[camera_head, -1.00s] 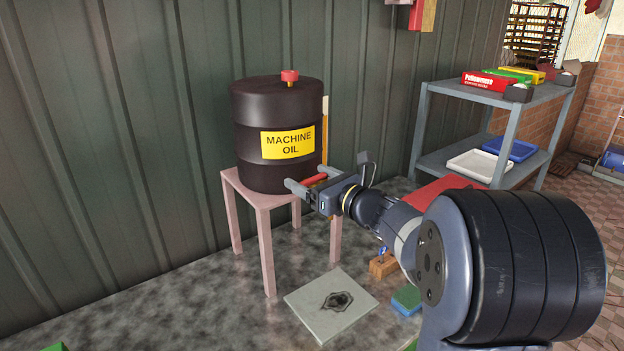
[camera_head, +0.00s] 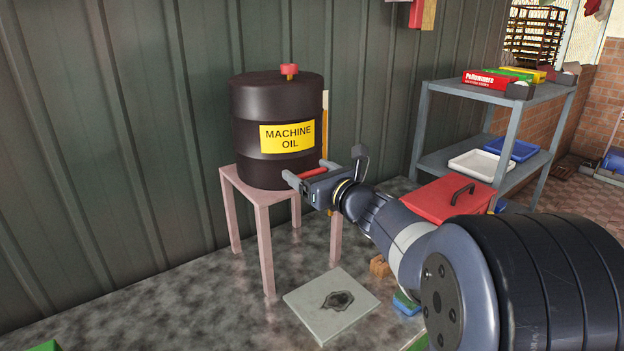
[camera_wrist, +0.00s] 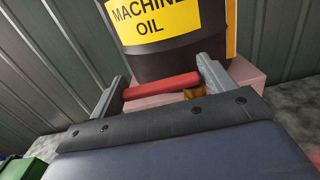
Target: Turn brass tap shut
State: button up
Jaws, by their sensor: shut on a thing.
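A black drum (camera_head: 250,130) with a yellow "MACHINE OIL" label stands upright on a pink stool (camera_head: 265,240). The tap has a red bar handle (camera_wrist: 162,85) low in front of the drum; a small brass part (camera_wrist: 194,92) shows under its right end in the wrist view. My gripper (camera_head: 308,172) is at the drum's lower right front, its jaws far apart but closed on the two ends of the red handle. The handle lies across, roughly level in the wrist view. The tap's spout and body are mostly hidden.
A red box (camera_head: 440,198) and grey shelf (camera_head: 480,180) with trays stand to the right. A corrugated wall (camera_head: 130,130) is close behind the drum.

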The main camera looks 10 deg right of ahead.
jog(key=o, duration=1.3)
jog(key=shift+a, duration=0.1)
jog(key=shift+s, duration=0.1)
jog(key=b+v, duration=0.1)
jog(key=v, duration=0.9)
jog(key=shift+s, duration=0.35)
jog(key=p+x, duration=0.1)
jog(key=x, duration=1)
jog(key=shift+d+p, duration=0.25)
jog(key=shift+p, duration=0.2)
jog(key=shift+y, duration=0.3)
